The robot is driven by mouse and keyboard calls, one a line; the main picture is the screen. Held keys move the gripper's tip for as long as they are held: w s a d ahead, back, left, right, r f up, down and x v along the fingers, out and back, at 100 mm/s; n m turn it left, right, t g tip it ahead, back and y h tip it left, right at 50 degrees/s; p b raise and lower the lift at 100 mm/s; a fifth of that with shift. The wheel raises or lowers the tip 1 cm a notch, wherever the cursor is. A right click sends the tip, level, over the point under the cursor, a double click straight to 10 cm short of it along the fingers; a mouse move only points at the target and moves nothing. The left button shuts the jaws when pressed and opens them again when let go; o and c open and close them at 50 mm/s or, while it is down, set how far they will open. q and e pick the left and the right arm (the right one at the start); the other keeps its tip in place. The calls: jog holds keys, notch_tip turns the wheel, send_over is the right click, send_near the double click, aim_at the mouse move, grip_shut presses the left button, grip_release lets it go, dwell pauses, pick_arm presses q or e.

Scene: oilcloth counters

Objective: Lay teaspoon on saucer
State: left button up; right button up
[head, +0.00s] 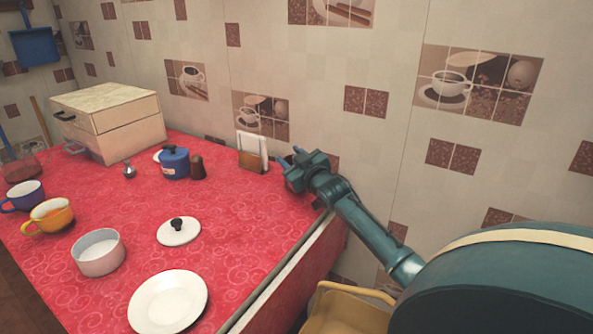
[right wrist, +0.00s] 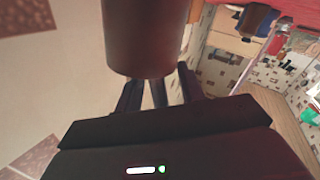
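A white saucer-like plate (head: 168,302) lies at the front of the red counter, empty. I cannot make out a teaspoon in either view. My right gripper (head: 289,157) is above the back right corner of the counter, close to the tiled wall and just right of the napkin holder. Its two fingertips stand apart with nothing seen between them. The right wrist view shows its dark fingers (right wrist: 158,95), partly hidden by a large brown cylinder (right wrist: 146,40) close to the camera, which I cannot identify. My left gripper is not in view.
On the red counter (head: 235,235) stand a napkin holder (head: 252,152), blue pot (head: 174,162), brown shaker (head: 197,167), white lid (head: 179,232), pink-white bowl (head: 98,253), yellow cup (head: 52,215), blue cup (head: 24,195) and bread box (head: 112,120). The counter's right side is clear.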

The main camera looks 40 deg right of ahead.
jog(key=shift+c, duration=0.6)
grip_shut()
